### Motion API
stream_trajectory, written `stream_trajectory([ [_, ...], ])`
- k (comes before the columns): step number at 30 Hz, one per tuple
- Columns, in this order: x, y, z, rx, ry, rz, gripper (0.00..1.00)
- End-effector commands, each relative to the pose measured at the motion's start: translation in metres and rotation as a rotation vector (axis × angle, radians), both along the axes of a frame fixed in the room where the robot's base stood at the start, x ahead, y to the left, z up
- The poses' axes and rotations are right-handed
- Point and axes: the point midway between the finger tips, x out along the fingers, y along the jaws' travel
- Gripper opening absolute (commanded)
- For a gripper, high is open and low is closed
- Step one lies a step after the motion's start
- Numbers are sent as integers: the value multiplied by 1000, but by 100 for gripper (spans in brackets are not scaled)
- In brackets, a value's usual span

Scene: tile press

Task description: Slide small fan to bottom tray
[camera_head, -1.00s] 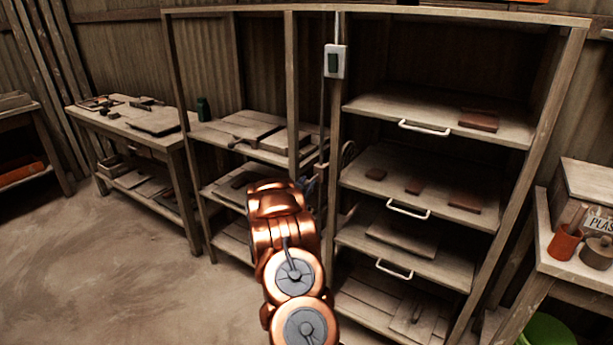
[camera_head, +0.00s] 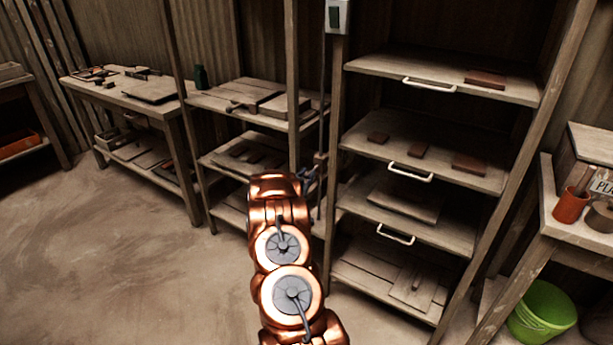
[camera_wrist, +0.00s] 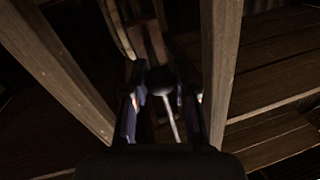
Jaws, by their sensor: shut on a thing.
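My gripper (camera_wrist: 160,105) is shut on a dark round knob (camera_wrist: 159,81) with a thin pale rod below it, in the wrist view. In the head view my gripper (camera_head: 307,178) is small and partly hidden by my copper arm, beside the upright between the two racks. I cannot make out a small fan in either view. The right rack has three trays with white handles. The lowest handled tray (camera_head: 450,237) bears a flat board (camera_head: 402,200). The tray above it (camera_head: 360,152) bears brown tiles (camera_head: 468,163).
Wooden posts (camera_wrist: 222,60) stand close on both sides of my gripper. The top tray (camera_head: 380,63) holds a brown tile. A slatted shelf (camera_head: 365,277) lies at the rack's bottom. A green bucket (camera_head: 545,308) stands at right. Bare floor (camera_head: 110,255) lies at left.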

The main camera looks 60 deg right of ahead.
Motion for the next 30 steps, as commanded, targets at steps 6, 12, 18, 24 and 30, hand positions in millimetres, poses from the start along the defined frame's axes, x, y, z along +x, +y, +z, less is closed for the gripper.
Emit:
stream_trajectory([
  [6, -2, 1, -6, 9, 5, -1, 46],
  [12, -1, 1, -4, 6, 4, 0, 53],
  [18, -1, 1, -3, 5, 3, 0, 53],
  [24, -3, 14, -4, 7, 5, 2, 53],
  [30, -9, 39, -3, 6, 4, 0, 53],
])
